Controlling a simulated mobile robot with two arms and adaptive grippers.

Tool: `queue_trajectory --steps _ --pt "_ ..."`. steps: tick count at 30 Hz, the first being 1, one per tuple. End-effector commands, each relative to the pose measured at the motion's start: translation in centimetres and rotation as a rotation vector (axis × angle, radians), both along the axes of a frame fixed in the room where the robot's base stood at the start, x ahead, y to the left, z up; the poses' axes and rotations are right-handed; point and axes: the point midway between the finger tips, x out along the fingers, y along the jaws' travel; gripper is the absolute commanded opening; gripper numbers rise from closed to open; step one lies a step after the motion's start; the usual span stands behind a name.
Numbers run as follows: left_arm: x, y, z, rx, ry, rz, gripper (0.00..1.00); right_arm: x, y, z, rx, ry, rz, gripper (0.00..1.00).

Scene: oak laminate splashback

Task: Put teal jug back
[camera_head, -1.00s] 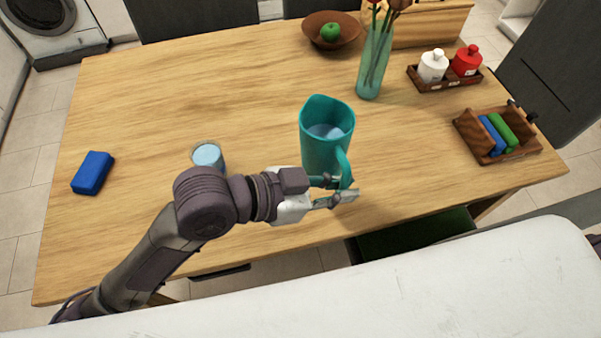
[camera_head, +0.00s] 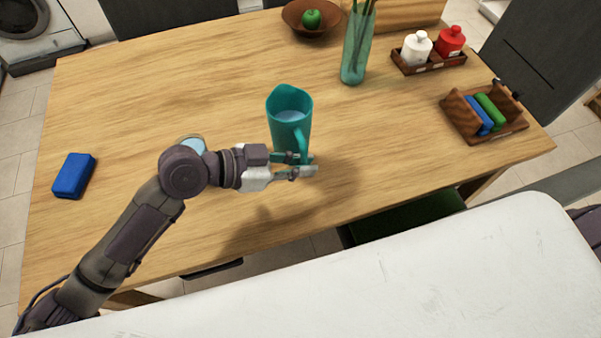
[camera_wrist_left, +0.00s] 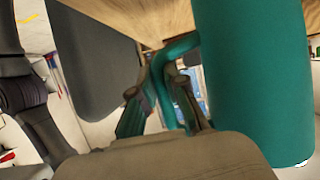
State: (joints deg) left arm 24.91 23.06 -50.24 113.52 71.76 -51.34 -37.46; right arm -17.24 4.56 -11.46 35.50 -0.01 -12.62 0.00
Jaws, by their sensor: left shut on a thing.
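The teal jug (camera_head: 283,108) is upright in the head view, with pale blue liquid or lining showing inside its open top. My left gripper (camera_head: 301,166) is shut on its handle, on the side facing me. The wrist view shows the fingers (camera_wrist_left: 163,105) closed around the handle and the jug's smooth body (camera_wrist_left: 255,80) to the right. The jug appears held above the table (camera_head: 190,75), with a shadow on the wood nearer to me. The fingers and arm partly hide its base. My right gripper is out of view.
A pale blue glass (camera_head: 192,139) is mostly hidden behind my left arm. A blue block (camera_head: 73,176) lies at left. A green vase (camera_head: 356,55), tray of bottles (camera_head: 430,66) and wooden holder (camera_head: 497,132) stand at right. A fruit bowl (camera_head: 305,28) is at the back.

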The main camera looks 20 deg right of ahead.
Motion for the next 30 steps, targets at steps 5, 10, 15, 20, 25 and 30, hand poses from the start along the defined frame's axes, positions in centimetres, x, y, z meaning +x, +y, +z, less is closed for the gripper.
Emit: queue_trajectory --steps 5,10,15,20,25,30 --pt "0.1 0.0 -1.7 -0.001 0.002 0.001 0.0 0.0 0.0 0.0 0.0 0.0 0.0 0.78" --pt "0.1 0.0 -3.6 -0.003 -0.001 0.001 0.0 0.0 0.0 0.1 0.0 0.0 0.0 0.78" --pt "0.1 0.0 -3.9 -0.003 -0.005 0.0 0.0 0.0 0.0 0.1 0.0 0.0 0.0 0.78" --pt "0.1 0.0 -4.0 -0.003 -0.005 0.0 0.0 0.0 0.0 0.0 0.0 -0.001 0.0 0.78" --pt "0.1 0.1 -4.3 0.001 -0.001 0.0 0.22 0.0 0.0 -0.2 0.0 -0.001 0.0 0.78" --pt "0.1 0.1 -4.3 0.001 0.0 0.0 0.38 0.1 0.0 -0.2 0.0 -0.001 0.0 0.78"
